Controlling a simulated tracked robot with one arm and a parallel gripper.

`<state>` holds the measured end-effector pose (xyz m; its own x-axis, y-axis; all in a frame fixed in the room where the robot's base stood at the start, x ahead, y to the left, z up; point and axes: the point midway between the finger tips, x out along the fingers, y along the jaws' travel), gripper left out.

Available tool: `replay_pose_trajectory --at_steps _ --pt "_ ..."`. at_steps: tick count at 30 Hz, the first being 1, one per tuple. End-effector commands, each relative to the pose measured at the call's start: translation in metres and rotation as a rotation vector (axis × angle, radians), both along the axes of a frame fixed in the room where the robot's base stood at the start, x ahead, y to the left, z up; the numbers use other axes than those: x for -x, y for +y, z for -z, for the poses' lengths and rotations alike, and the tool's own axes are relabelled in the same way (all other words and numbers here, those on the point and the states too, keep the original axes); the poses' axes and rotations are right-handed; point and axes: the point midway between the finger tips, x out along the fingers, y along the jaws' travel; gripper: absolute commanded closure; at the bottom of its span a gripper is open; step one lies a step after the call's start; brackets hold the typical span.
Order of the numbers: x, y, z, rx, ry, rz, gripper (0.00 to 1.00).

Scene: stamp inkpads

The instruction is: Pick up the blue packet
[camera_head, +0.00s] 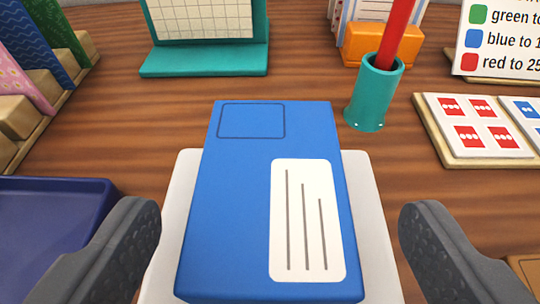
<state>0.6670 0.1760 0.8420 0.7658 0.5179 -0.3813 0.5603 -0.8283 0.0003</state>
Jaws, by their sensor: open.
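The blue packet (238,220) lies in the lower middle of the view, with a white label bearing dark lines on its right side and an outlined rectangle near its far end. It rests on a white plate or pad (372,215) whose edges show to both sides; the far end of the packet reaches past it. My gripper (278,222) is open, with one dark finger to the left of the packet and one to the right. Neither finger touches the packet in this view, and gaps show on both sides. The near end of the packet is close to the bottom edge.
A dark blue tray (60,215) is at the left, near my left finger. A teal cup (372,100) with a red stick stands beyond the packet to the right. A board of cards (450,150) lies at the right. A teal calendar stand (205,62) is at the back.

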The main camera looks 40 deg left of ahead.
Motion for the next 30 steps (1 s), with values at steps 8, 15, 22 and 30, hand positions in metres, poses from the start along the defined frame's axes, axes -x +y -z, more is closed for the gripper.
replay_pose_trajectory --at_steps 8,15,22,30 --pt "-0.027 0.022 0.012 0.001 0.002 0.0 0.22" --pt "-0.034 0.026 0.014 0.0 0.003 0.001 0.22" --pt "-0.034 0.026 0.014 0.0 0.002 0.002 0.61" --pt "-0.034 0.025 0.014 0.001 0.002 0.001 0.75"
